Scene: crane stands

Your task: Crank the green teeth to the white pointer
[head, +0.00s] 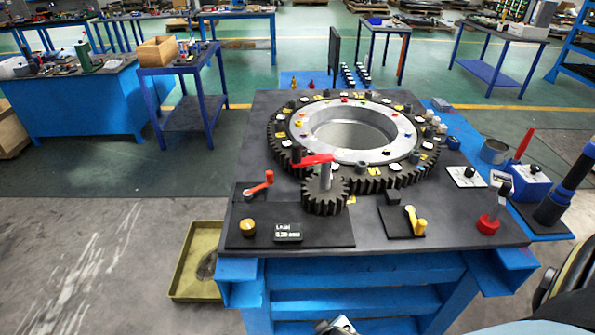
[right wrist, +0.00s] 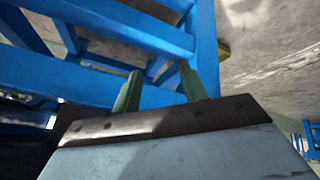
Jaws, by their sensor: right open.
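A large dark ring gear (head: 275,143) with a pale inner ring lies flat on the table. White, yellow and other small markers dot its top. A small dark pinion gear (head: 325,203) meshes with its front edge. A crank with a red arm (head: 318,160) and a dark upright knob (head: 297,154) stands on the pinion's grey shaft; the knob points left. I cannot make out green teeth or single out the white pointer. My right gripper (right wrist: 160,80), with two green fingers apart, is open and empty, near blue frame bars. My left gripper is not in view.
The dark tabletop (head: 250,125) sits on a blue frame (head: 370,300). Around the gears are an orange-red lever (head: 259,184), a yellow knob (head: 248,227), a small display (head: 288,232), a yellow lever (head: 414,219) and a red-based lever (head: 488,224). A yellow tray (head: 190,285) lies on the floor.

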